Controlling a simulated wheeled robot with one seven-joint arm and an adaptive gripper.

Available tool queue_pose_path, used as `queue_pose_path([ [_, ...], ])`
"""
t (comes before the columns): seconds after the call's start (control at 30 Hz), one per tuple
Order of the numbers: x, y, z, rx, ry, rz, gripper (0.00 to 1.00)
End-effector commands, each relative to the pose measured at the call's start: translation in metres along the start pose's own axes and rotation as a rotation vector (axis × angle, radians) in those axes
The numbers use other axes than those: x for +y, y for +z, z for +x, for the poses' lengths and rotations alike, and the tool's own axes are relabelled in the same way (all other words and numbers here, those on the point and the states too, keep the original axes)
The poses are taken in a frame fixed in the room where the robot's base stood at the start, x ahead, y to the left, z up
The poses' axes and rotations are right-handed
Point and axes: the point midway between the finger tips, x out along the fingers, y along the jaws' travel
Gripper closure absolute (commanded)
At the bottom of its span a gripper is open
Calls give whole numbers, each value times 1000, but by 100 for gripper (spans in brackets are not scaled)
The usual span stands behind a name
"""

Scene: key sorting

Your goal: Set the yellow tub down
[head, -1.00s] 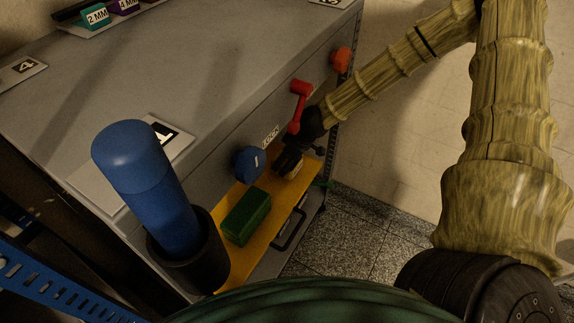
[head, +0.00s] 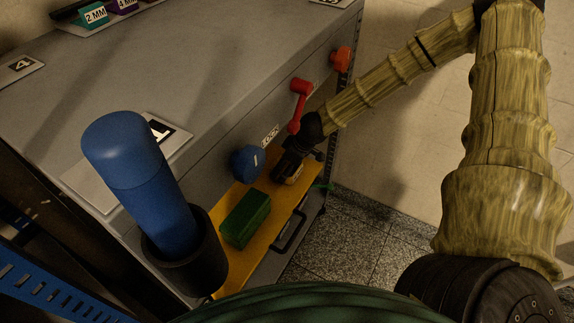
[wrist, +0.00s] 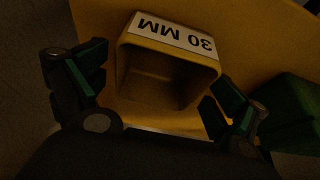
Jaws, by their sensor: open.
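The yellow tub (wrist: 168,78), with a white label reading "30 MM", is on the yellow shelf (head: 272,232); it appears to rest there, though its underside is hidden. It is empty inside as far as the dim wrist view shows. In the head view the tub (head: 292,173) is small and partly covered by my gripper (head: 284,166). In the wrist view my gripper (wrist: 156,84) is open, with one finger on each side of the tub. Small gaps show beside the tub's walls.
A green box (head: 246,217) lies on the shelf beside the tub. A blue knob (head: 247,161) and a red handle (head: 300,104) stick out of the grey cabinet front. A blue cylinder (head: 140,170) stands in a dark holder nearer me.

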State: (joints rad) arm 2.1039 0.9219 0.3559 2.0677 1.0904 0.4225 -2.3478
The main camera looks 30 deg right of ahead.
Motion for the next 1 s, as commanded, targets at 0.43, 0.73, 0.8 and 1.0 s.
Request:
queue_pose_path([
  [0.43,0,-4,-40,1,0,-3,3],
  [0.73,0,-2,-70,0,0,-2,3],
  [0.8,0,-2,-74,0,0,-1,3],
  [1.0,0,-1,-77,0,0,-1,3],
])
